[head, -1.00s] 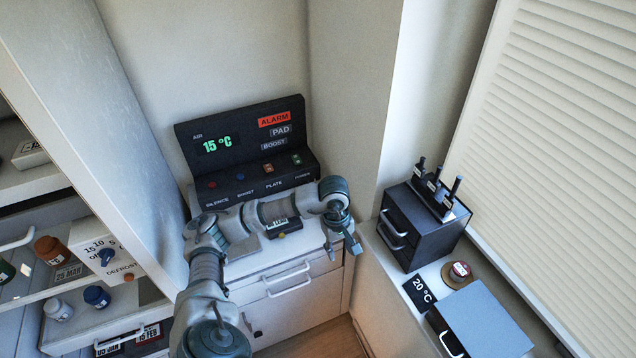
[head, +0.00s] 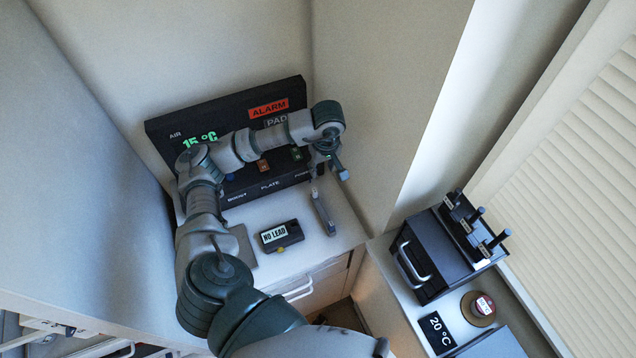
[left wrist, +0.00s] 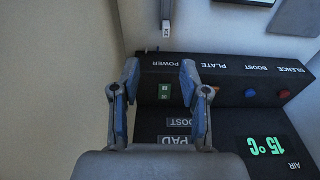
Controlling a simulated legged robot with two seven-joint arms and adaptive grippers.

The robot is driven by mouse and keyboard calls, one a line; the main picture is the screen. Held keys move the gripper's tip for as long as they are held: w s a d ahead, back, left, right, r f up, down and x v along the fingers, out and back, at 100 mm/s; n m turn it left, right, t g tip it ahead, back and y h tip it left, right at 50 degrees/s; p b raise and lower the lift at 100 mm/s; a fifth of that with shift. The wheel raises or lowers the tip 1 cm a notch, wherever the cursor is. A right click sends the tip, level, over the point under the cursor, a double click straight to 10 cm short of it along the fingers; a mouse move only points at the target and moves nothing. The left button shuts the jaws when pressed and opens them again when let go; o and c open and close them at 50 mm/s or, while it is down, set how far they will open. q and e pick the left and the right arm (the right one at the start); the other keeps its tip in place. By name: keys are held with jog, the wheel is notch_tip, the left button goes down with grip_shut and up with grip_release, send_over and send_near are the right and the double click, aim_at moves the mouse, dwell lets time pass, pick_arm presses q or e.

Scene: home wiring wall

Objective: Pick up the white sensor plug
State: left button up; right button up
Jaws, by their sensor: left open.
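A small white piece, likely the white sensor plug (left wrist: 165,31), shows near the top of the left wrist view, at the end of a grey strip. In the head view a small pale piece (head: 314,191) shows at the upper end of a slim grey holder (head: 323,214) on the white counter, just below my left gripper. My left gripper (head: 328,172) is open and empty, in front of the right end of the black panel. In the left wrist view its fingers (left wrist: 158,66) are apart, with the plug beyond the tips and not between them. My right gripper is not in view.
The black alarm panel (head: 170,125) stands against the wall behind my arm. A small "NO LEAD" device (head: 281,236) sits on the counter (head: 290,209). A dark drawer box (head: 428,262) with upright black handles and a "20 °C" display (head: 437,333) are at the right.

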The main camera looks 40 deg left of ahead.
pick_arm(q)
jog(key=p, duration=0.1)
send_near(315, 191)
jog(key=f, duration=0.3)
jog(key=f+p, duration=0.1)
jog(key=f, duration=0.1)
jog(key=shift+w+a, duration=0.2)
jog(key=shift+w, duration=0.1)
jog(key=shift+d+f, duration=0.2)
jog(key=shift+f, duration=0.35)
jog(key=f+p, duration=0.1)
jog(key=f, duration=0.1)
jog(key=a+f+p, duration=0.1)
jog(key=f, duration=0.1)
jog(key=shift+a+f, duration=0.2)
jog(key=shift+f, duration=0.05)
jog(key=shift+a+f, duration=0.25)
jog(key=shift+d+r, duration=0.1)
jog(key=shift+d, duration=0.1)
jog(key=c, duration=0.8)
jog(key=shift+d, duration=0.2)
grip_shut()
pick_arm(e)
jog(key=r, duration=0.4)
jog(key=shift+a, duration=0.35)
